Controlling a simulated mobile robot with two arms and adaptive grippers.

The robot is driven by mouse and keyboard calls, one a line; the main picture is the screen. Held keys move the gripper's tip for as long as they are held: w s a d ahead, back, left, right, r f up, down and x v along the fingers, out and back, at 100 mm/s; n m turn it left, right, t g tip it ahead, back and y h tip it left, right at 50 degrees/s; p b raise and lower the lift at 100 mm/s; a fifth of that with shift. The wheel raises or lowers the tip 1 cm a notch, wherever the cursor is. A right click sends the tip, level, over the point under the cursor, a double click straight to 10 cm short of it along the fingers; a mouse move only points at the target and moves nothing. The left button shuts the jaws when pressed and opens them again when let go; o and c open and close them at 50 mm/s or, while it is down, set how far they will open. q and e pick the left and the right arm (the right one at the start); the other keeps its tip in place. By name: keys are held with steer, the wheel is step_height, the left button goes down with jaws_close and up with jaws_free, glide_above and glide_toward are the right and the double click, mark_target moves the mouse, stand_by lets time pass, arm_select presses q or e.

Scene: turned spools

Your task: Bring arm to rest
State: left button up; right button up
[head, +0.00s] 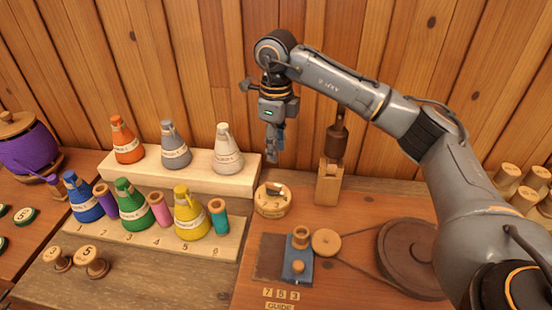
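My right arm (340,85) comes in from the right and reaches across to the middle of the view. Its gripper (273,157) hangs fingers down in front of the plank wall, above a round wooden box (273,200) and apart from it. Nothing shows held in it. The fingers look close together, but from this angle I cannot tell whether they are open or shut. My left gripper is not in view.
Orange, grey and white cones (228,150) stand on a raised shelf (190,180). Below, cones and spools (217,217) stand on a numbered board (210,248). A wooden post (328,185), a blue block (297,272) and a belt-driven wheel (405,250) are right of them.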

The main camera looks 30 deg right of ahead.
steer(key=shift+r, duration=0.3)
